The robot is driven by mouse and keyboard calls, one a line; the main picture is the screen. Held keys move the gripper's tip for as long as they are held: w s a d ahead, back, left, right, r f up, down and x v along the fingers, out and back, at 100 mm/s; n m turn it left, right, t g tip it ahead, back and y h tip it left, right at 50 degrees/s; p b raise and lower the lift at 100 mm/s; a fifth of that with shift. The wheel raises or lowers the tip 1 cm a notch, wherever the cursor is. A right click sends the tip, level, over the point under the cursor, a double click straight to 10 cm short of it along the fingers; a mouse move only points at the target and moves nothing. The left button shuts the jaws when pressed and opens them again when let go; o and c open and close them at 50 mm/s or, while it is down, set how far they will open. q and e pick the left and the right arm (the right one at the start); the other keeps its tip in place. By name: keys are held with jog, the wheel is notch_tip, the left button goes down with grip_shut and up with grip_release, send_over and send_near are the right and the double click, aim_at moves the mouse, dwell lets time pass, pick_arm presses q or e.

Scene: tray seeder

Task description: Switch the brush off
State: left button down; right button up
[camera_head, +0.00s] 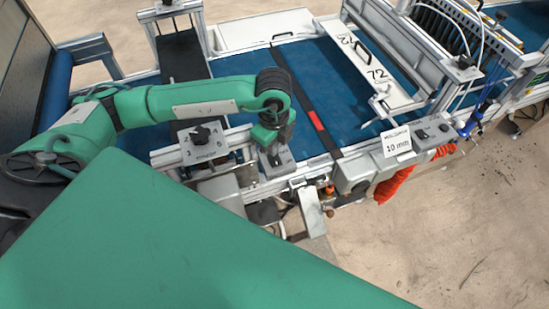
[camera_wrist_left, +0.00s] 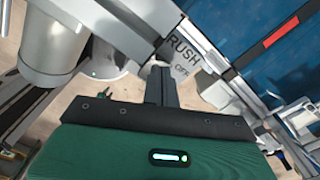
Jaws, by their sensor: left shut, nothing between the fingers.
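The brush switch box (camera_head: 284,160) is a small grey box on the front rail of the machine, below the blue belt. In the left wrist view its grey face (camera_wrist_left: 194,40) carries lettering that reads "RUSH" and "OFF"; the start of the word is covered. My left gripper (camera_head: 270,149) points down at this box. In the left wrist view its dark fingers (camera_wrist_left: 161,80) are shut, with nothing between them, and their tips are at the box beside the "OFF" lettering. The switch lever is hidden behind the fingers, so its position and any contact cannot be told. My right gripper is not in view.
A dial panel (camera_head: 203,142) with a black knob stands just left of the box. A second control box (camera_head: 432,132) and a "10 mm" card (camera_head: 397,142) are to the right. The blue belt (camera_head: 325,75) lies behind. An orange coiled hose (camera_head: 393,184) hangs at the front.

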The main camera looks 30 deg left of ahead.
pick_arm(q)
jog(key=shift+r+p, duration=1.35)
jog(key=shift+r, duration=1.4)
